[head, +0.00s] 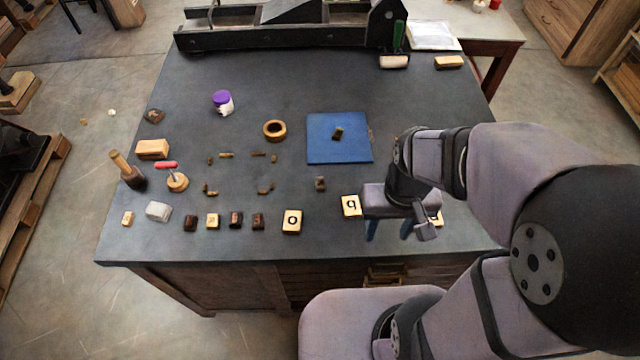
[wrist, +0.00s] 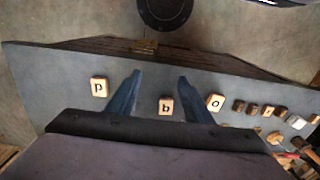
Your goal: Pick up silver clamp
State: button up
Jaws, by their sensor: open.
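I cannot pick out a silver clamp for certain. A small pale grey block-like piece (head: 158,211) lies at the front left of the table; a whitish piece, probably the same one, shows at the right of the wrist view (wrist: 296,122). My gripper (head: 389,231) is over the front right of the table, far right of that piece. Its two blue fingers point down, apart and empty, and show in the wrist view (wrist: 159,78). A letter tile marked b (wrist: 166,105) appears between the fingers in the wrist view; in the head view (head: 351,205) it lies left of them.
A tile marked o (head: 292,221) and several small blocks line the front edge. A blue mat (head: 340,153) bears a small dark piece. A dark press (head: 290,28) spans the back.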

jog(key=shift+r, duration=0.1)
jog(key=w+a+f+n+t+h+b, duration=0.1)
jog(key=w+a+n+t+h+b, duration=0.15)
jog(key=w+n+b, duration=0.55)
jog(key=w+a+n+t+h+b, duration=0.1)
jog(key=w+n+t+h+b, duration=0.15)
jog(key=n+b, duration=0.8)
jog(key=w+a+r+n+t+y+b, duration=0.1)
jog(key=w+a+r+n+t+b, duration=0.25)
jog(key=a+n+b, duration=0.3)
jog(key=w+a+r+n+t+b, duration=0.2)
jog(key=a+n+t+b, duration=0.35)
jog(key=n, duration=0.25)
jog(key=g, duration=0.1)
send_near(319, 181)
jog(key=shift+w+d+r+p, duration=0.15)
jog(key=shift+w+r+p, duration=0.15)
jog(key=shift+r, duration=0.2)
jog(key=shift+f+m, duration=0.3)
jog(key=shift+f, duration=0.15)
jog(key=shift+x, duration=3.6)
